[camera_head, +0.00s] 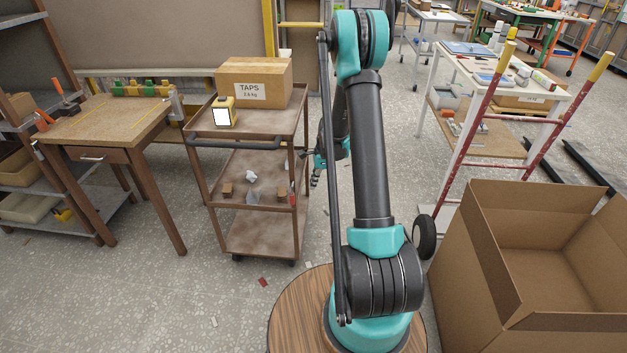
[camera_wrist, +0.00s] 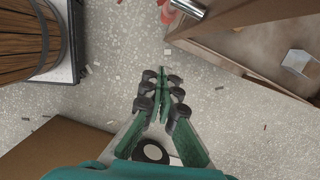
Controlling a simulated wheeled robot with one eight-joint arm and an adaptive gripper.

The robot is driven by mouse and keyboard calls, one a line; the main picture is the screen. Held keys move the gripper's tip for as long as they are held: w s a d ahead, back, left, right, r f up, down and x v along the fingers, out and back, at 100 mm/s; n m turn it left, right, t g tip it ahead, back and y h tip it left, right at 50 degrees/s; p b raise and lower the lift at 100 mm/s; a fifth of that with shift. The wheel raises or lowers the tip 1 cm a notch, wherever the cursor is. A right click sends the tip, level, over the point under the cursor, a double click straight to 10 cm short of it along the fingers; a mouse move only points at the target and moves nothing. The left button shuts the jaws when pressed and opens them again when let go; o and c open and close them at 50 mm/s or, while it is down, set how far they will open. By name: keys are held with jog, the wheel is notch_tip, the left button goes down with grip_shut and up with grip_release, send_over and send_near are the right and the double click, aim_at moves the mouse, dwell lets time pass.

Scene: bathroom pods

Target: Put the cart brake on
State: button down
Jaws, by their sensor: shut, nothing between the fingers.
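The cart (camera_head: 262,238) is a rusty brown three-shelf trolley left of my arm in the head view, with a dark push handle on its left. Small dark casters show under its bottom shelf; I cannot make out a brake on them. My gripper (camera_wrist: 161,88) is shut and empty in the wrist view, with bare speckled floor beyond its tips. In the head view my gripper (camera_head: 317,178) is small, partly hidden by my arm, just right of the cart. A brown shelved piece (camera_wrist: 262,62) in the wrist view may be the cart. A red part (camera_wrist: 168,13) lies beside a metal cylinder (camera_wrist: 192,7).
A box marked TAPS (camera_head: 254,82) and a yellow device (camera_head: 224,112) sit on the cart's top. A workbench (camera_head: 108,120) stands left. An open cardboard box (camera_head: 480,265) and a red-yellow ladder-like frame (camera_head: 483,115) stand right. Floor before the cart is mostly clear.

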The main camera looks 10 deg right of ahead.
aim_at(292, 196)
jog(key=a+f, duration=0.5)
jog(key=shift+w+a+f, duration=0.15)
jog(key=shift+w+f, duration=0.05)
jog(key=shift+w, duration=0.15)
jog(key=shift+w, duration=0.1)
